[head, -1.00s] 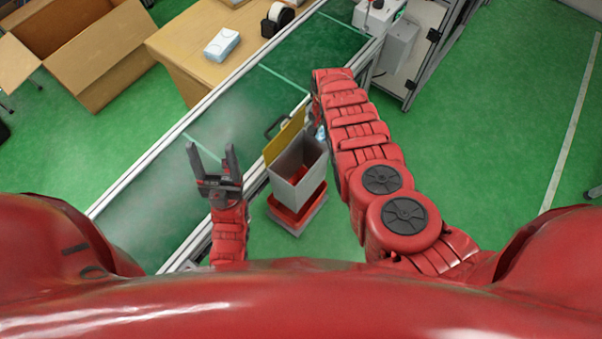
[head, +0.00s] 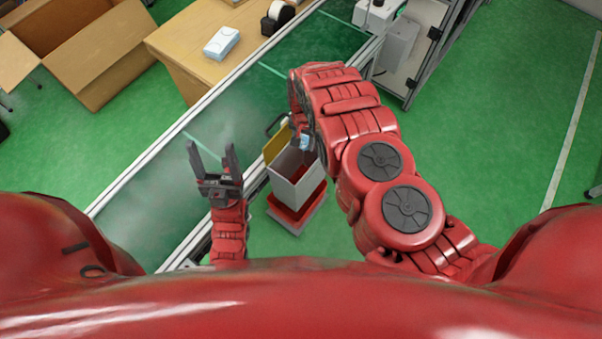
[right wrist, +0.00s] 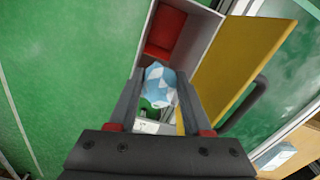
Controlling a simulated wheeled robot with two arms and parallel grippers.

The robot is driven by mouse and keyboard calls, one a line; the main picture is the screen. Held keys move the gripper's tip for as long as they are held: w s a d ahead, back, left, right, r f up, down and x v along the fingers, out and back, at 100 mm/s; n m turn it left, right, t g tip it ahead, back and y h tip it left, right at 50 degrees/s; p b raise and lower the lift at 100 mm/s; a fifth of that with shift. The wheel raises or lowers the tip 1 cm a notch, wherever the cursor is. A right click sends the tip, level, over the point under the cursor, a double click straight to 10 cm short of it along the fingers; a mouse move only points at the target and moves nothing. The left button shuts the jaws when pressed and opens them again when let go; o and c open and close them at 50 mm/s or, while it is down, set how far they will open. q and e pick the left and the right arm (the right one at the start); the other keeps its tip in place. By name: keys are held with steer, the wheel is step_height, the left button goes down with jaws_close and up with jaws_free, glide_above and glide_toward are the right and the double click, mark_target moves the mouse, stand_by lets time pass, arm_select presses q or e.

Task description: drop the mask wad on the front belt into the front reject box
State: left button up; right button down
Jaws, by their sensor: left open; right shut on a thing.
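The mask wad (right wrist: 158,86), light blue and white, is held between the fingers of my right gripper (right wrist: 160,92). In the head view the wad (head: 305,142) shows as a small blue patch over the mouth of the box, beneath my right arm. The front reject box (head: 296,188) is light grey with a red base and stands open beside the belt. Its yellow lid (head: 277,143) is raised; in the right wrist view the lid (right wrist: 235,65) stands right of the opening. My left gripper (head: 215,165) is open and empty, above the belt's near edge, left of the box.
The green belt (head: 235,105) runs diagonally past the box. Behind it, a wooden table (head: 185,55) carries a pale blue-white pack (head: 222,43). A cardboard box (head: 90,60) is at far left. Machine housings (head: 400,45) stand at the upper right.

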steer(key=shift+f+b, duration=1.1)
steer(key=shift+f, duration=0.85)
steer(key=shift+c, duration=1.3)
jaws_free()
steer(key=shift+r, duration=0.2)
